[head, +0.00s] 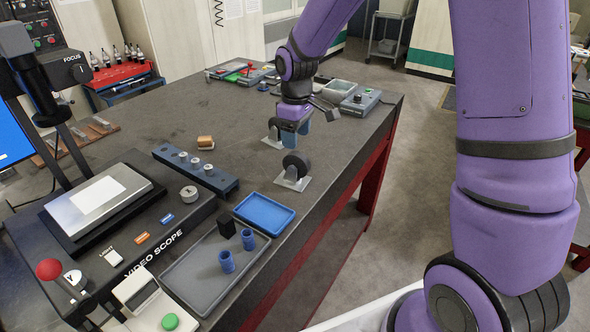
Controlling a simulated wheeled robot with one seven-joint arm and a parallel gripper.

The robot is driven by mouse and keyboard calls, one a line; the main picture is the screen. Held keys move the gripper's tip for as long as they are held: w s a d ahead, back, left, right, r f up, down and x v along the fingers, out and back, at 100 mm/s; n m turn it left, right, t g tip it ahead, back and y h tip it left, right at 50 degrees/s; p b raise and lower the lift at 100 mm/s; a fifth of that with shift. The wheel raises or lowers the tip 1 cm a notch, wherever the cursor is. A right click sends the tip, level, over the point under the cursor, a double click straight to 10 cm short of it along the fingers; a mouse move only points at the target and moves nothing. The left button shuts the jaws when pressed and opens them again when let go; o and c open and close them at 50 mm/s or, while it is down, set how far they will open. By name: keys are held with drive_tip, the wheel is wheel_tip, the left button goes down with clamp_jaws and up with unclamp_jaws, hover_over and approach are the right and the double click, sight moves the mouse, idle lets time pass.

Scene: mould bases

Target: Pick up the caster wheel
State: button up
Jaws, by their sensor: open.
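A caster wheel (296,164) with a dark wheel and a pale metal plate stands on the dark workbench (240,115), near its right edge. A second caster wheel (272,134) stands just behind it, partly hidden by my gripper. My gripper (291,133) points down from the purple arm, beside the farther caster and behind the nearer one. It is open, and nothing shows held in it. The fingertips are small and partly overlap the farther caster, so I cannot tell whether they touch it.
A blue tray (264,212), a grey tray (197,288) with blue cups, and a blue-grey holder bar (195,171) lie nearer. A brown roller (205,142) lies left. The video scope (120,235) fills the front left. A control box (360,101) stands behind right.

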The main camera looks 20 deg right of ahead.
sight(295, 153)
drive_tip(key=f, duration=0.9)
drive_tip(key=shift+a, duration=0.2)
drive_tip(key=shift+r, duration=0.1)
drive_tip(key=shift+c, duration=0.5)
clamp_jaws()
